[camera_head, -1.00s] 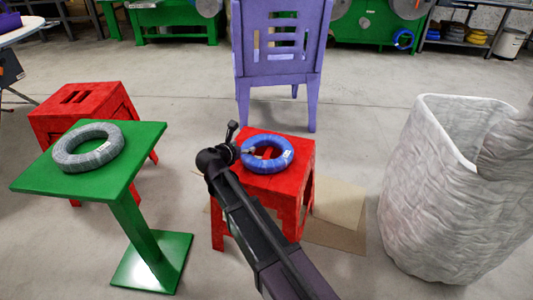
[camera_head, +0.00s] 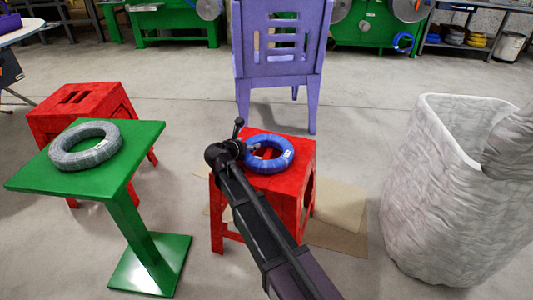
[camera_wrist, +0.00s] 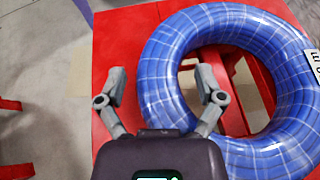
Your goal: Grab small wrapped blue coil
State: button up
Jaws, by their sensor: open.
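The small wrapped blue coil (camera_head: 270,154) lies flat on a red stool (camera_head: 292,188) in the head view. In the wrist view the coil (camera_wrist: 172,62) fills the right side, with a white label at its right edge. My gripper (camera_wrist: 160,82) is open and empty in the wrist view. Its right finger shows over the coil's central hole and its left finger is outside the ring, so the coil's left side lies between them. I cannot tell how high the fingertips are above the stool. In the head view my wrist hides the coil's left edge.
A grey coil (camera_head: 86,146) lies on a green stand (camera_head: 40,174) at the left, with another red stool (camera_head: 78,103) behind it. A purple chair (camera_head: 282,62) stands behind the blue coil's stool. A large pale bin (camera_head: 425,200) stands at the right.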

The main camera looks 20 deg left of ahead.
grip_shut()
jog(key=shift+r, duration=0.2)
dwell(0.4)
notch_tip(320, 180, up, 3)
jog(key=p, duration=0.3)
jog(key=shift+r+p, duration=0.15)
jog(key=shift+p, duration=0.2)
jog(key=s+d, duration=0.2)
jog(key=s, duration=0.2)
jog(key=s+d+r+p, duration=0.1)
jog(key=s+d, duration=0.2)
jog(key=s, duration=0.2)
jog(key=s+d, duration=0.2)
jog(key=s, duration=0.3)
jog(key=shift+d+r, duration=0.2)
jog(key=shift+d, duration=0.2)
jog(key=shift+w, duration=0.1)
